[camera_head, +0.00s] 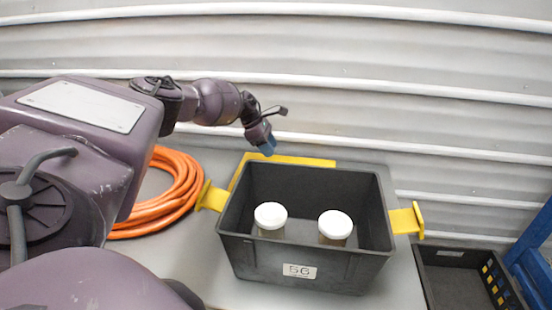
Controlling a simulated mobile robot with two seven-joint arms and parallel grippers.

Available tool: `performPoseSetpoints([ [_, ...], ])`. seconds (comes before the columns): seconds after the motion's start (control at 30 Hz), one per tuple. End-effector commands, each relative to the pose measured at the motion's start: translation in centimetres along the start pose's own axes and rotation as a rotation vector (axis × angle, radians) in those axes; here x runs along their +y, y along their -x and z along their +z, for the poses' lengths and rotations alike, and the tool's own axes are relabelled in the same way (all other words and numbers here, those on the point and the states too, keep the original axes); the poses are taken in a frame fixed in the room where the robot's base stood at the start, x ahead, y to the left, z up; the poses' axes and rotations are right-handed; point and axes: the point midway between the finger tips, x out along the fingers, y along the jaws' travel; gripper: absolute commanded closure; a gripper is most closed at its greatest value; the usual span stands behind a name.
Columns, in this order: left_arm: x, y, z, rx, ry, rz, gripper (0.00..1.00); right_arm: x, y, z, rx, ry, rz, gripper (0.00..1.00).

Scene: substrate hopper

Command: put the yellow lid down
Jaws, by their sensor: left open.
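The yellow lid (300,161) shows as a strip behind the far rim of the black bin (300,272). The bin hides most of it, and I cannot tell whether it lies flat or leans. The bin has a yellow handle on each side and a label reading 56. My left gripper (268,149) is open, just above the lid's far edge at the bin's back left corner. I cannot tell whether its blue tips touch the lid. My right gripper is not in view.
Two white-capped jars (271,214) (335,225) stand inside the bin. A coiled orange hose (172,195) lies to its left on the grey table. A black tray (450,285) and a blue frame (535,255) are at the right. A corrugated wall (420,70) rises behind.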

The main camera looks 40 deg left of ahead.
Motion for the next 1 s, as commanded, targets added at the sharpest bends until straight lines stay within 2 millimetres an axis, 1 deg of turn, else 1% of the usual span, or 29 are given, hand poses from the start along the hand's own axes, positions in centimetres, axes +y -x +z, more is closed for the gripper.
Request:
performPoseSetpoints([
  [0.1, 0.0, 1.3, -0.1, 0.0, 0.0, 0.0, 0.58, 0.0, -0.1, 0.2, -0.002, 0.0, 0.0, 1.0],
  [0.3, 0.0, 2.2, 0.0, 0.0, 0.0, -0.001, 0.58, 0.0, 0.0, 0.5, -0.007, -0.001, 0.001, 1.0],
  [0.77, 0.0, 2.2, 0.0, 0.0, 0.0, -0.001, 0.58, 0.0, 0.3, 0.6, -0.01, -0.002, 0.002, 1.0],
  [1.0, 0.0, 2.2, 0.0, 0.0, 0.0, -0.001, 0.58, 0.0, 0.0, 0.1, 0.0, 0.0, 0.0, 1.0],
])
